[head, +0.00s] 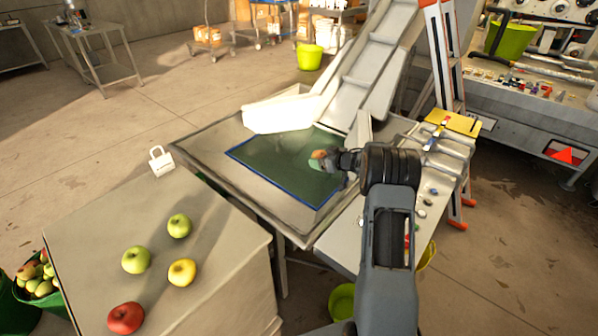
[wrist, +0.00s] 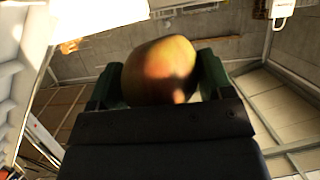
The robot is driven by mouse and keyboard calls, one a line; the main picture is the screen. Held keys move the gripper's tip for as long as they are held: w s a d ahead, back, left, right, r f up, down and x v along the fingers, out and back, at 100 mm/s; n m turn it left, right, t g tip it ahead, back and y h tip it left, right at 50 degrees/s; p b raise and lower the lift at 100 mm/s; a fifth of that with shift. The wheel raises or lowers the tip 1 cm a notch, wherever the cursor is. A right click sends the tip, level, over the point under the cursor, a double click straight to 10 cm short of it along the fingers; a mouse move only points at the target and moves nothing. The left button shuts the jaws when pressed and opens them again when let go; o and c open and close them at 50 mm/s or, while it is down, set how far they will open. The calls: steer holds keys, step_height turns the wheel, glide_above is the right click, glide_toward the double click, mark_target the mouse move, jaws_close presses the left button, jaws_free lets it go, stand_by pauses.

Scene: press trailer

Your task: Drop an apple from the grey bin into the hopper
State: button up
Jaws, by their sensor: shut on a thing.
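My gripper (head: 323,163) is shut on an apple. In the wrist view the apple (wrist: 160,72), yellow-green with a red-orange flush, sits between the two dark green fingers (wrist: 160,85). In the head view the held apple (head: 319,155) shows only as a small reddish patch at the fingertips. The gripper is over the hopper (head: 205,150), a grey metal tray with a blue-edged dark green opening (head: 275,165). The height of the apple above the opening is hard to tell. I cannot make out a grey bin in these views.
A grey block-like table (head: 220,250) at the lower left carries several loose apples (head: 136,260). A green bucket (head: 50,300) of apples stands left of it. A sloping conveyor (head: 370,70) rises behind the hopper. An orange ladder (head: 442,60) stands at the right.

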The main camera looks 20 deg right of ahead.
steer(key=o, duration=1)
steer(key=v, duration=1.4)
steer(key=shift+p, duration=0.35)
steer(key=shift+f, duration=0.1)
